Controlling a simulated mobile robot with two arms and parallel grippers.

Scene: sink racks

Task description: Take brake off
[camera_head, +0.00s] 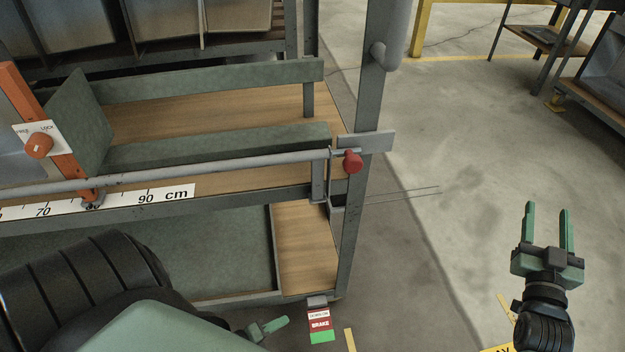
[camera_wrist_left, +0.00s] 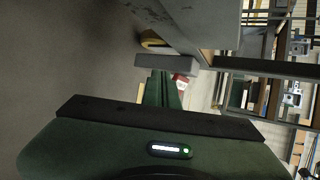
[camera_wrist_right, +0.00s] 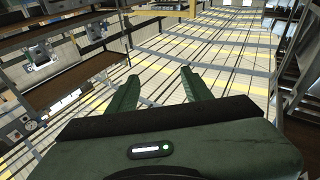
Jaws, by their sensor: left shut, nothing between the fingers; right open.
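The brake label (camera_head: 320,322), a small red, white and green tag reading BRAKE, sits low at the rack's near right corner, under a small grey tab (camera_head: 317,301). My left gripper (camera_head: 268,328) is shut and empty, low down just left of the label; a gap shows between them in the head view. In the left wrist view, its closed fingers (camera_wrist_left: 163,88) point towards a grey bar (camera_wrist_left: 166,62), with a red and white patch (camera_wrist_left: 181,80) beside them. I cannot tell whether they touch the bar. My right gripper (camera_head: 547,232) is open and empty over bare floor at the right.
The rack (camera_head: 345,230) with wooden shelves fills the left. A red knob (camera_head: 352,161) and an orange lock post (camera_head: 38,143) are on its front rail. Two thin rods (camera_head: 400,195) stick out to the right. Open concrete floor lies right of the rack; other racks (camera_head: 600,90) stand far right.

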